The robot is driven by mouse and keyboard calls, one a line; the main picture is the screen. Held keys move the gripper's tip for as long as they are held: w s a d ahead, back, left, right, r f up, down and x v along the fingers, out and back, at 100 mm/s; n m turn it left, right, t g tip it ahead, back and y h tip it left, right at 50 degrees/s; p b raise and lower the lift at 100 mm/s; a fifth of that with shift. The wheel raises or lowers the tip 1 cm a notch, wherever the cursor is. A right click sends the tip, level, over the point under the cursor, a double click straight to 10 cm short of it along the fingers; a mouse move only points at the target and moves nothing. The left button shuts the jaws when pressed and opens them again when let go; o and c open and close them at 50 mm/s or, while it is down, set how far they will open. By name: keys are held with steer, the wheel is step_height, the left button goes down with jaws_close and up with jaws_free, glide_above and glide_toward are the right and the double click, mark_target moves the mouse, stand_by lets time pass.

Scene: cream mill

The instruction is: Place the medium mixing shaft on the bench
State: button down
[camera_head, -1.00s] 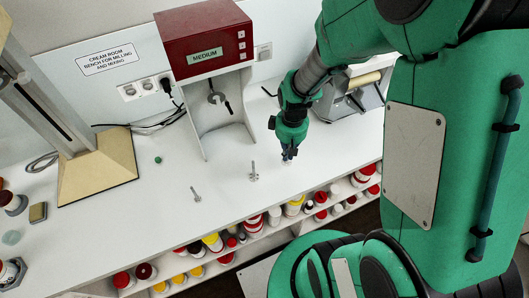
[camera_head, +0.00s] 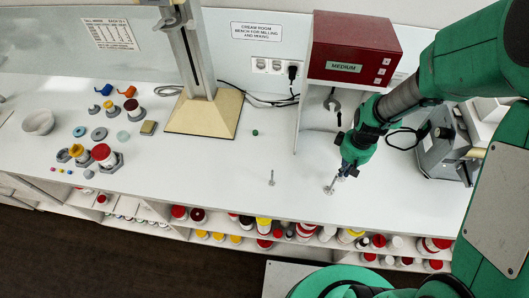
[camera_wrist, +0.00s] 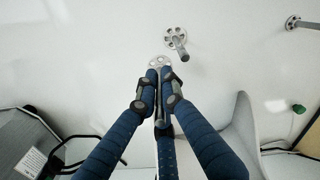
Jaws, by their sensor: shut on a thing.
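My gripper (camera_wrist: 162,85) is shut on the medium mixing shaft (camera_wrist: 159,62), whose pale holed disc end shows just beyond the fingertips in the wrist view. In the head view my gripper (camera_head: 347,172) points down over the front part of the white bench (camera_head: 230,190), and the held shaft is mostly hidden there. I cannot tell whether its disc touches the bench. A second shaft with a holed disc (camera_wrist: 176,40) stands upright close beside it; it also shows in the head view (camera_head: 328,190). A third shaft (camera_head: 272,178) stands farther left and appears at the wrist view's edge (camera_wrist: 294,22).
The red-topped mixer (camera_head: 350,50) labelled MEDIUM stands behind my gripper. A grey machine (camera_head: 445,145) is to the right. A tan-based stand (camera_head: 205,113) and a small green object (camera_head: 254,132) are left. The bench front between is clear. Coloured jars fill the shelf below.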

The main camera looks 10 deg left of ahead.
steer(key=w+a+n+p, duration=0.2)
steer(key=a+n, duration=0.2)
steer(key=a, duration=0.5)
steer(key=w+a+f+n+p, duration=0.1)
steer(key=w+a+n+p, duration=0.2)
steer(key=a, duration=0.6)
steer(key=w+a+n+p, duration=0.3)
steer(key=a+n, duration=0.3)
steer(key=a, duration=0.3)
steer(key=shift+a+f, duration=0.1)
steer(key=shift+f, duration=0.25)
steer(key=shift+w+a+n, duration=0.45)
steer(key=shift+a+n, duration=0.15)
steer(key=shift+n, duration=0.1)
steer(key=shift+w, duration=0.1)
steer(key=w+p, duration=0.2)
steer(key=w, duration=1.5)
steer(key=shift+w, duration=0.4)
steer(key=shift+f, duration=0.1)
steer(key=shift+f+p, duration=0.65)
steer(key=shift+f, duration=1)
